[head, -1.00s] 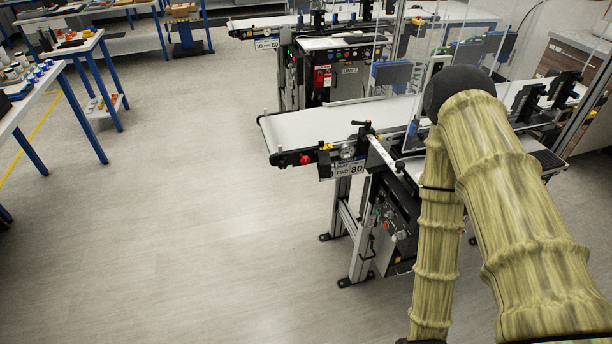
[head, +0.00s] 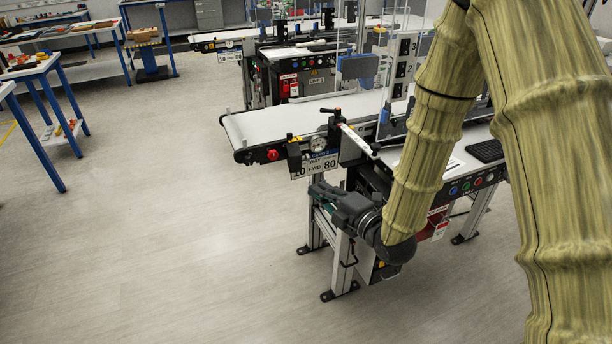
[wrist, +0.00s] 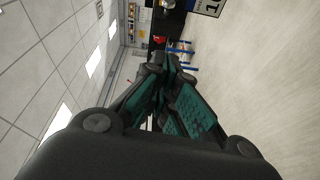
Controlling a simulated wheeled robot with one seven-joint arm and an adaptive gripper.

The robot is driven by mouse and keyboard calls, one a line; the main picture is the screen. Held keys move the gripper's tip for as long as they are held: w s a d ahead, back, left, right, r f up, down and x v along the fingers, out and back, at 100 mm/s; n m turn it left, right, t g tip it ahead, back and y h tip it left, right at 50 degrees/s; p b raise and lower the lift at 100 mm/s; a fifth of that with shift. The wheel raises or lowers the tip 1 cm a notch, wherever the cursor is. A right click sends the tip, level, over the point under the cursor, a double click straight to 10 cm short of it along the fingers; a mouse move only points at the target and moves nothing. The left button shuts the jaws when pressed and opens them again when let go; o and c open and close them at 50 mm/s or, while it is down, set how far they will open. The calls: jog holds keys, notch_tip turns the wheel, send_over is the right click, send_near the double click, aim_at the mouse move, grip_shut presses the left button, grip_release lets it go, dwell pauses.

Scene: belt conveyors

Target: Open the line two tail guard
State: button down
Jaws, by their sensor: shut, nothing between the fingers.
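The nearer conveyor (head: 330,106) has a pale belt, and its free end (head: 240,138) points left. A red button and a yellow-and-black fitting (head: 293,150) sit on its side. A tail guard cannot be made out clearly, and the number of this line is not readable. My gripper (head: 318,190) is beside the conveyor's near side, below the sign, pointing left. Its dark fingers with teal pads also show in the wrist view (wrist: 172,88). They are closed together with nothing seen between them. My arm hides part of the conveyor's right side.
A sign reading 10 FWD 80 (head: 315,166) hangs on the conveyor above my gripper. The conveyor's metal legs (head: 340,265) stand close below it. Another conveyor (head: 225,37) runs behind. Blue-legged tables (head: 40,120) stand left. The floor between is clear.

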aim_at(299, 161)
jog(key=w+a+p, duration=0.1)
jog(key=w, duration=0.2)
jog(key=w+a+p, duration=0.1)
jog(key=w+p, duration=0.1)
jog(key=w, duration=0.2)
jog(key=w+a+p, duration=0.1)
jog(key=w, duration=0.2)
jog(key=shift+w+a, duration=0.3)
jog(key=shift+w, duration=0.05)
jog(key=shift+w+d+f+p, duration=0.15)
jog(key=shift+w+d+p, duration=0.1)
jog(key=shift+w+p, duration=0.1)
jog(key=shift+d, duration=0.15)
